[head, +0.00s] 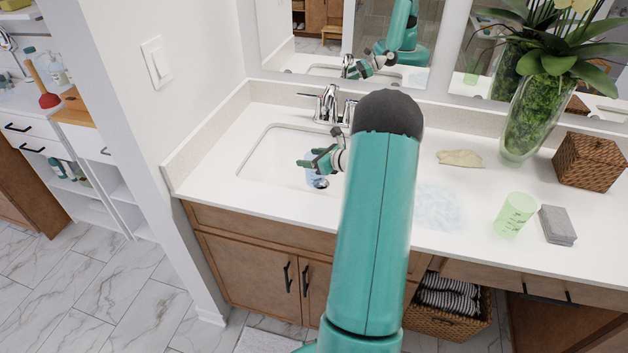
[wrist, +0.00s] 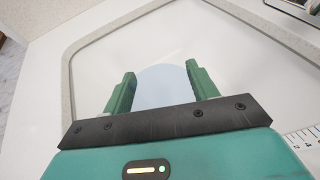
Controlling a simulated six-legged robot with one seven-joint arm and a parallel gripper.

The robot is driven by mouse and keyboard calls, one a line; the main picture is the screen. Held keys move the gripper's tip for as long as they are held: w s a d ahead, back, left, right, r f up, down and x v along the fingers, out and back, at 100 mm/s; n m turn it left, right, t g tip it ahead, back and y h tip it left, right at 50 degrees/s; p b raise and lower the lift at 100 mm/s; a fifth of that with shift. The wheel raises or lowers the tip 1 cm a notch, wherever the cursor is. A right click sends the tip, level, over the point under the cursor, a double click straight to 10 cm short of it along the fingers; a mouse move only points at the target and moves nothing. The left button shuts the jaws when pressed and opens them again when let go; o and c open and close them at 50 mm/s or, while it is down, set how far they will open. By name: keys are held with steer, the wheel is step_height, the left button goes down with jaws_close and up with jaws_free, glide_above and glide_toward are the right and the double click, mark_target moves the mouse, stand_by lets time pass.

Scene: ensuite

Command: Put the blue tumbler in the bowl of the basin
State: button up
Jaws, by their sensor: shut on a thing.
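My gripper (head: 318,162) is over the white basin (head: 262,160) in the head view. It is shut on the blue tumbler (head: 317,181), a small pale-blue see-through cup that shows just below the fingers. In the wrist view the tumbler (wrist: 165,86) sits between the two green fingers (wrist: 158,88), with the basin's bowl (wrist: 230,45) behind it. I cannot tell whether the tumbler touches the bowl's floor. My arm hides the right part of the basin in the head view.
The chrome faucet (head: 331,105) stands behind the basin, close to my wrist. On the counter (head: 400,255) to the right are a green cup (head: 515,214), a grey block (head: 557,225), a beige cloth (head: 460,158), a glass vase (head: 535,115) and a wicker box (head: 588,162). A mirror rises behind.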

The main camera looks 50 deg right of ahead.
mark_target(313, 174)
step_height(313, 174, down, 7)
steer(key=shift+s, duration=0.15)
steer(key=shift+f, duration=0.1)
steer(key=o, duration=1.2)
steer(key=shift+o, duration=0.2)
steer(key=shift+s+d+r, duration=0.1)
steer(key=shift+s+r, duration=0.05)
steer(key=shift+r, duration=0.1)
steer(key=a+v, duration=0.1)
steer(key=v, duration=1)
steer(key=shift+s+d, duration=0.2)
steer(key=shift+d, duration=0.25)
steer(key=shift+r, duration=0.1)
